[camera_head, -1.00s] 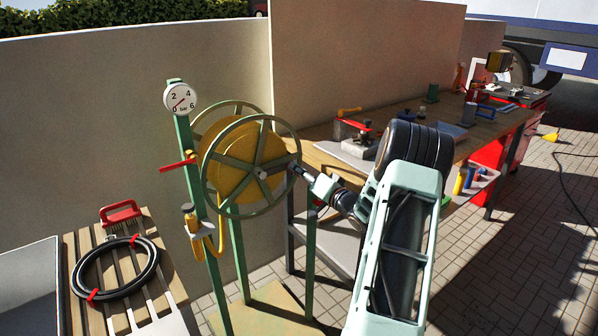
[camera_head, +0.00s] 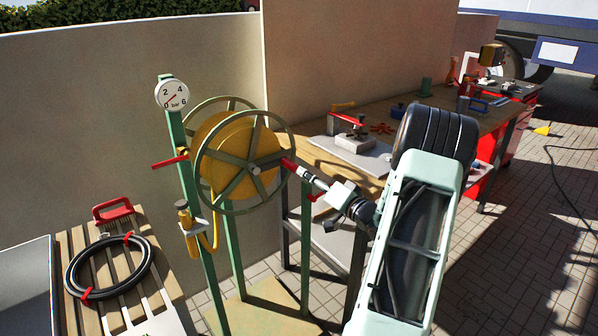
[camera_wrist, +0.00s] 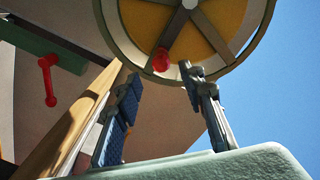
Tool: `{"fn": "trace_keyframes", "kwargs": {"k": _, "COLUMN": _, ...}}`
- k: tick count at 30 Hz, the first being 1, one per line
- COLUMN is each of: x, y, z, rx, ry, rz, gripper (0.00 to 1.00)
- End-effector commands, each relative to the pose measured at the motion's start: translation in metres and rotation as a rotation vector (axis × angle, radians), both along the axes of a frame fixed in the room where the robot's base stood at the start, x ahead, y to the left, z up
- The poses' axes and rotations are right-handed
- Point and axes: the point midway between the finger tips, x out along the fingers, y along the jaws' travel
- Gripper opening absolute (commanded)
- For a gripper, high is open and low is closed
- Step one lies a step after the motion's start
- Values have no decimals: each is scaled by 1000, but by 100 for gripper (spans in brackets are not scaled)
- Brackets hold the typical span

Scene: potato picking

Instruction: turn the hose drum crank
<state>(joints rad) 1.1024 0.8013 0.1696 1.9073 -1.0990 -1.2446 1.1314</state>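The hose drum (camera_head: 219,160) is yellow with green spoked wheels and stands on a green frame. A red crank handle (camera_head: 288,163) sticks out at the right side of the front wheel (camera_head: 243,207). My gripper (camera_head: 299,170) is just right of this handle, pointing at it. In the wrist view my gripper (camera_wrist: 158,75) has its two fingers spread apart. The red knob (camera_wrist: 161,60) shows between the fingertips, nearer the left one, and does not appear gripped. The drum's wheel (camera_wrist: 190,35) fills the top of that view.
A pressure gauge (camera_head: 172,94) and a red lever (camera_head: 169,162) are on the frame's left post. A workbench (camera_head: 330,156) with tools stands behind my arm. A slatted table (camera_head: 172,283) with a coiled black hose (camera_head: 70,272) is at left. A wall stands behind.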

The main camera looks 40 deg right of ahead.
Motion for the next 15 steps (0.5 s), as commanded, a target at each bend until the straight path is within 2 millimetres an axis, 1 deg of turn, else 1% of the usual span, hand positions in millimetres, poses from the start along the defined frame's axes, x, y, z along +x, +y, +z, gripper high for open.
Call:
{"fn": "trace_keyframes", "kwargs": {"k": 1, "x": -10, "y": -2, "z": 0, "rx": -1, "ry": 1, "rz": -4, "gripper": 37}}
{"fn": "trace_keyframes", "kwargs": {"k": 6, "x": -32, "y": -2, "z": 0, "rx": -1, "ry": 0, "rz": -1, "gripper": 37}}
{"fn": "trace_keyframes", "kwargs": {"k": 10, "x": -38, "y": -1, "z": 0, "rx": -1, "ry": 1, "rz": -1, "gripper": 37}}
{"fn": "trace_keyframes", "kwargs": {"k": 15, "x": -39, "y": -1, "z": 0, "rx": -1, "ry": 1, "rz": -1, "gripper": 37}}
